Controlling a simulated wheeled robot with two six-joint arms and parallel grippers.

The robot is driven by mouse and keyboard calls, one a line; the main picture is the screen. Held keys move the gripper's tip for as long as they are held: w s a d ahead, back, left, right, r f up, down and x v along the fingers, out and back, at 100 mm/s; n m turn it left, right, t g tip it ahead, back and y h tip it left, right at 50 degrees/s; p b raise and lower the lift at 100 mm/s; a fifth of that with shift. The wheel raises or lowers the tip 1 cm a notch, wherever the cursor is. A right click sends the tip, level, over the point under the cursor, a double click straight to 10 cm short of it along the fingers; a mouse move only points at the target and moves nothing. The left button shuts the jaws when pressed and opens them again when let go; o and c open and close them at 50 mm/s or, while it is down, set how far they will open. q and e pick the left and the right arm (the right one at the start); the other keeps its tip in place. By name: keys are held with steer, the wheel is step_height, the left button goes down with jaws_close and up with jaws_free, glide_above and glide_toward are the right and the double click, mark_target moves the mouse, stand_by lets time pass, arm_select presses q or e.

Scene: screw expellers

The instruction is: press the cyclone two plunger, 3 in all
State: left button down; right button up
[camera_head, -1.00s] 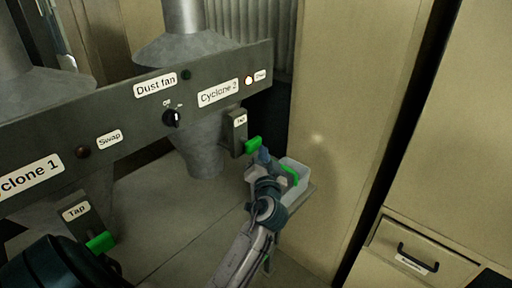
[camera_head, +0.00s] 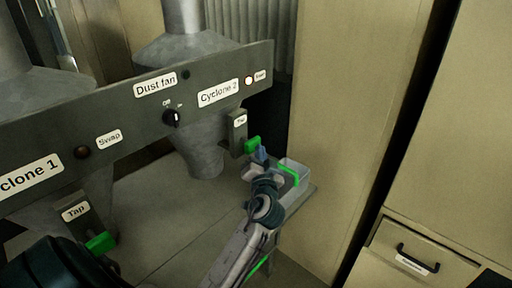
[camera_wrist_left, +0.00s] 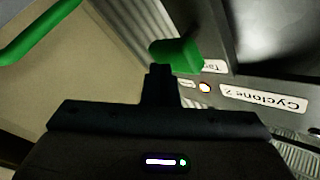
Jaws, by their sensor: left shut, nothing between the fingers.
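The cyclone two plunger is a green block (camera_head: 252,145) on the grey tap housing (camera_head: 238,132) below the "Cyclone 2" label (camera_head: 218,93). It also shows in the left wrist view (camera_wrist_left: 177,55), just beyond the fingertips. My left gripper (camera_head: 261,153) is shut and empty, with its tip close to the outer end of the plunger. In the left wrist view the shut fingers (camera_wrist_left: 160,78) overlap the plunger's lower edge in the picture. I cannot tell whether they touch it. My right gripper is not in view.
A second green plunger (camera_head: 101,243) is at cyclone 1. The "Dust fan" knob (camera_head: 171,118) and a lit red-rimmed lamp (camera_head: 249,80) are on the panel. Beige cabinets (camera_head: 345,130) stand on the right.

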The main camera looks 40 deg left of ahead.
arm_select(q)
steer(key=shift+r, duration=0.35)
stand_by(0.4)
steer(key=shift+d+r, duration=0.1)
steer(key=shift+r, duration=0.2)
steer(key=shift+a+f, duration=0.2)
steer(key=shift+a, duration=0.45)
steer(key=shift+f, duration=0.25)
stand_by(0.4)
steer(key=shift+d+b, duration=0.2)
steer(key=shift+b, duration=0.1)
